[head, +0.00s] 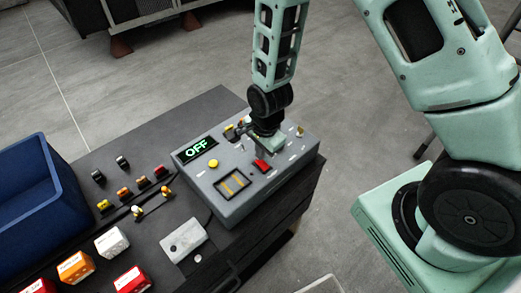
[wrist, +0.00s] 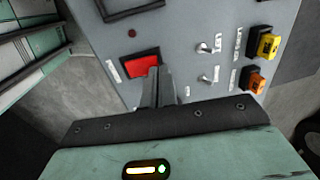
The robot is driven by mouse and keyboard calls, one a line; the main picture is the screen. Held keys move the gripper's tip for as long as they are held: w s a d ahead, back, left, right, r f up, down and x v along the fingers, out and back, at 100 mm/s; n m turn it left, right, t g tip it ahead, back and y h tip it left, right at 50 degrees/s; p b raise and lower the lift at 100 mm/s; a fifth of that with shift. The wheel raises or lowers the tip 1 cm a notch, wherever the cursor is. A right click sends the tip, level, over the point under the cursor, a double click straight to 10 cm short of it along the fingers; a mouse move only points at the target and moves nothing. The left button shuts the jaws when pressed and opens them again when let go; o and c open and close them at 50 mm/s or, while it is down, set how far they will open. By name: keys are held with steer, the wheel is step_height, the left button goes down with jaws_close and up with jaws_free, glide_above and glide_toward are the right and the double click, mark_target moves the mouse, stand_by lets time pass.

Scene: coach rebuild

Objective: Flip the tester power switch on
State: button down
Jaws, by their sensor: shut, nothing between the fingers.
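The tester (head: 235,195) is a grey box on the dark bench top, and its display (head: 195,150) reads OFF in green. A red rocker switch (head: 262,166) sits in its panel; the wrist view also shows this red switch (wrist: 138,64) in a black frame. My gripper (head: 268,148) is over the panel, pointing down, beside the red switch. In the wrist view my fingers (wrist: 158,80) are shut together and empty, with the tips overlapping the lower right edge of the red switch. I cannot tell whether they touch it.
Two metal toggles (wrist: 208,48) and yellow and orange connectors (wrist: 264,45) stand close by on the panel. A yellow button (head: 213,163) is near the display. A blue bin (head: 72,195), small coloured parts and a grey plate (head: 184,237) lie to the left.

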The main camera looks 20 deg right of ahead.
steer(key=shift+w+f+g, duration=0.15)
steer(key=shift+f+g, duration=0.1)
steer(key=shift+g, duration=0.05)
steer(key=shift+r, duration=0.1)
steer(key=shift+s+d+r, duration=0.2)
steer(key=shift+s+r, duration=0.05)
steer(key=shift+s, duration=0.5)
steer(key=r+p, duration=0.2)
steer(key=r, duration=0.1)
steer(key=r+p, duration=0.1)
steer(key=p, duration=0.1)
steer(key=shift+w+r, duration=0.25)
steer(key=shift+w, duration=0.1)
steer(key=shift+a+r+b, duration=0.25)
steer(key=shift+r+b, duration=0.05)
steer(key=shift+b, duration=0.2)
step_height(320, 180, up, 9)
steer(key=w+b, duration=0.1)
steer(key=b, duration=0.1)
